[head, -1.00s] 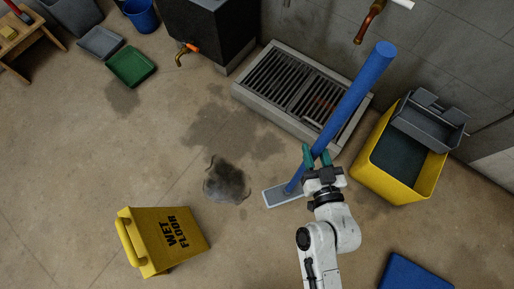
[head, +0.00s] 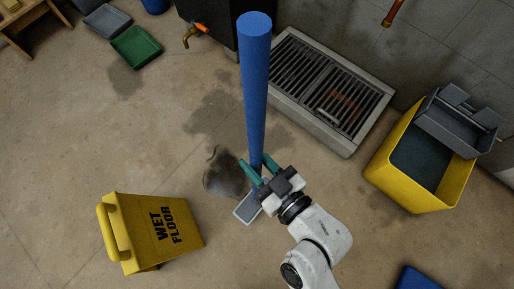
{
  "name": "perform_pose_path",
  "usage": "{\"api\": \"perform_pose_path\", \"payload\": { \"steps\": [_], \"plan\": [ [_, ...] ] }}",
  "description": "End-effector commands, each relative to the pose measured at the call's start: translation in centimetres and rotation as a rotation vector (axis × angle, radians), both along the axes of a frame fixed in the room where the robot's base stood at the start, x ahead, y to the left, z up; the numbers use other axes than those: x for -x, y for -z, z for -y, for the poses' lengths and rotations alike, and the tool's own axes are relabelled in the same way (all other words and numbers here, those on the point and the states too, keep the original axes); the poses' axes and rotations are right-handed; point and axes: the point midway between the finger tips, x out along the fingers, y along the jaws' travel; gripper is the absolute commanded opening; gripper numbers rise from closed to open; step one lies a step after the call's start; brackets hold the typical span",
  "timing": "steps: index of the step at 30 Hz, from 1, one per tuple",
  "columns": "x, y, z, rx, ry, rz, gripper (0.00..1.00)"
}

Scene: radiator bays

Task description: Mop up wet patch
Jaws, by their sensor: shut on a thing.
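My gripper (head: 257,172) is shut on the blue handle of the mop (head: 256,85), which stands close to upright and leans a little. The mop's flat grey head (head: 246,210) is low at the floor, partly hidden by my gripper. Whether it touches the floor I cannot tell. A dark wet patch (head: 222,175) with a wavy outline lies just left of the handle, close to the mop head. Its right edge is partly hidden behind the handle and gripper. Paler damp stains (head: 217,118) spread on the concrete above it.
A yellow wet floor sign (head: 155,232) stands at lower left. A metal floor grate (head: 325,90) lies at upper right. A yellow mop bucket (head: 408,185) with a grey wringer stands at right. A green tray (head: 136,47) is at upper left.

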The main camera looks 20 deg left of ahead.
Motion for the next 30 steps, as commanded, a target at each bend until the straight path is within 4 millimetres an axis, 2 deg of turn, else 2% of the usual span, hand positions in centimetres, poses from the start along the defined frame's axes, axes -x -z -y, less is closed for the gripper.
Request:
{"api": "perform_pose_path", "payload": {
  "steps": [7, 17, 19, 28, 30],
  "plan": [
    [0.0, 2.9, 0.0, -0.002, 0.000, 0.002, 0.00],
    [0.0, 5.0, 0.0, -0.001, 0.001, 0.002, 0.00],
    [-0.2, 4.5, -0.5, -0.003, 0.001, 0.002, 0.00],
    [-1.2, 4.4, -2.6, -0.003, 0.002, 0.002, 0.00],
    [-1.6, 4.3, -3.6, -0.005, 0.002, 0.002, 0.00]
  ]
}}
